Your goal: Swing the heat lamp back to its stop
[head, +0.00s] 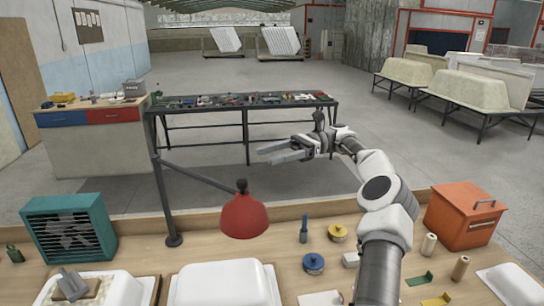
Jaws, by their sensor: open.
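The heat lamp has a red shade (244,216) with a black knob on top. It hangs at the end of a dark swing arm (200,175) that comes from a dark upright post (164,195) on the bench. The shade is to the right of the post, above the bench's back part. My gripper (262,154) is open and empty, in the air above and a little right of the shade, with its fingers pointing left. It appears apart from the lamp. The lamp's stop cannot be made out.
A teal fan heater (68,230) stands left of the post. An orange toolbox (466,215) stands at the right. White tub shells (225,285) lie along the bench front. Blue (314,263) and yellow (338,232) spools sit right of the shade. A long tool table (245,102) stands behind.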

